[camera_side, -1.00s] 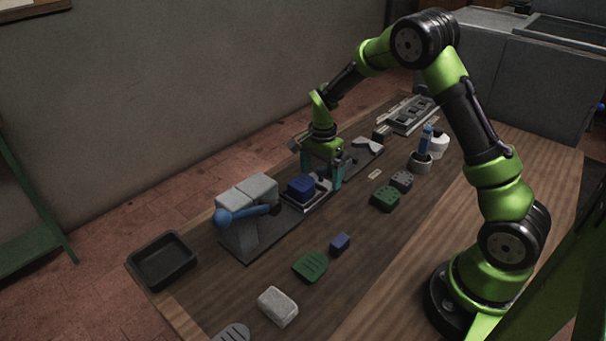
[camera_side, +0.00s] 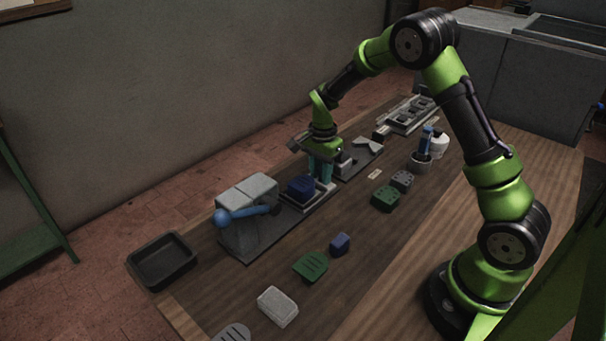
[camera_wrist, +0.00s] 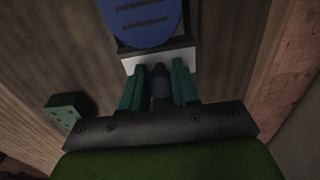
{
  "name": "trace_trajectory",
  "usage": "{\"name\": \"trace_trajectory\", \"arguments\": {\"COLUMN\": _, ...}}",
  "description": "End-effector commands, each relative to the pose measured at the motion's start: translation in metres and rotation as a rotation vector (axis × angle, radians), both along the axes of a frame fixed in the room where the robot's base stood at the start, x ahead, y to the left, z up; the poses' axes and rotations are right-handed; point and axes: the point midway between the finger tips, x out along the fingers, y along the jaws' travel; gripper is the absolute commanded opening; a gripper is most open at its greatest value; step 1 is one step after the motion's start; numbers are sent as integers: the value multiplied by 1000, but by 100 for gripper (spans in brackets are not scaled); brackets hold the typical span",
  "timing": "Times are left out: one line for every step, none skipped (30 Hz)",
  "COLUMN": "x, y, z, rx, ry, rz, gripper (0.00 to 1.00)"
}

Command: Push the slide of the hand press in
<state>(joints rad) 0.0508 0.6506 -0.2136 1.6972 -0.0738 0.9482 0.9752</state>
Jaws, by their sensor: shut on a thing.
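The hand press has a grey body (camera_side: 246,232) with a blue lever and ball knob (camera_side: 222,217) in the side view. Its light-grey slide (camera_side: 291,205) is out on the dark base rail, to the right of the press body, and carries a blue block (camera_side: 300,187). In the wrist view the slide's pale end (camera_wrist: 184,53) lies just past my fingertips, with the slotted blue block (camera_wrist: 147,18) on it. My gripper (camera_side: 321,174) is at the slide's far end. Its teal fingers (camera_wrist: 159,76) are shut on a dark handle (camera_wrist: 160,88), which they partly hide.
A black tray (camera_side: 162,282) lies left of the press.

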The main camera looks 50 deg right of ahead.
Motion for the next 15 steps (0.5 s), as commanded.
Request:
{"name": "trace_trajectory", "arguments": {"x": 0, "y": 3, "z": 0, "rx": 0, "ry": -1, "rz": 2, "gripper": 8}}
{"name": "trace_trajectory", "arguments": {"x": 0, "y": 5, "z": 0, "rx": 0, "ry": -1, "rz": 2, "gripper": 8}}
{"name": "trace_trajectory", "arguments": {"x": 0, "y": 8, "z": 0, "rx": 0, "ry": -1, "rz": 3, "gripper": 8}}
{"name": "trace_trajectory", "arguments": {"x": 1, "y": 10, "z": 0, "rx": 0, "ry": -1, "rz": 3, "gripper": 8}}
{"name": "trace_trajectory", "arguments": {"x": 1, "y": 12, "z": 0, "rx": 1, "ry": -1, "rz": 4, "gripper": 8}}
{"name": "trace_trajectory", "arguments": {"x": 1, "y": 15, "z": 0, "rx": 1, "ry": -1, "rz": 4, "gripper": 8}}
{"name": "trace_trajectory", "arguments": {"x": 1, "y": 17, "z": 0, "rx": 1, "ry": -1, "rz": 4, "gripper": 8}}
{"name": "trace_trajectory", "arguments": {"x": 0, "y": 19, "z": 0, "rx": 1, "ry": -1, "rz": 3, "gripper": 8}}
{"name": "trace_trajectory", "arguments": {"x": 0, "y": 22, "z": 0, "rx": 1, "ry": -1, "rz": 3, "gripper": 8}}
{"name": "trace_trajectory", "arguments": {"x": 0, "y": 24, "z": 0, "rx": 1, "ry": -1, "rz": 4, "gripper": 8}}
{"name": "trace_trajectory", "arguments": {"x": 0, "y": 27, "z": 0, "rx": 1, "ry": -1, "rz": 4, "gripper": 8}}
{"name": "trace_trajectory", "arguments": {"x": 0, "y": 30, "z": 0, "rx": 1, "ry": -1, "rz": 4, "gripper": 8}}
{"name": "trace_trajectory", "arguments": {"x": 0, "y": 32, "z": 0, "rx": 1, "ry": -1, "rz": 4, "gripper": 8}}
{"name": "trace_trajectory", "arguments": {"x": 0, "y": 34, "z": 0, "rx": 1, "ry": -1, "rz": 3, "gripper": 8}}
{"name": "trace_trajectory", "arguments": {"x": 0, "y": 36, "z": 0, "rx": 1, "ry": -1, "rz": 3, "gripper": 8}}
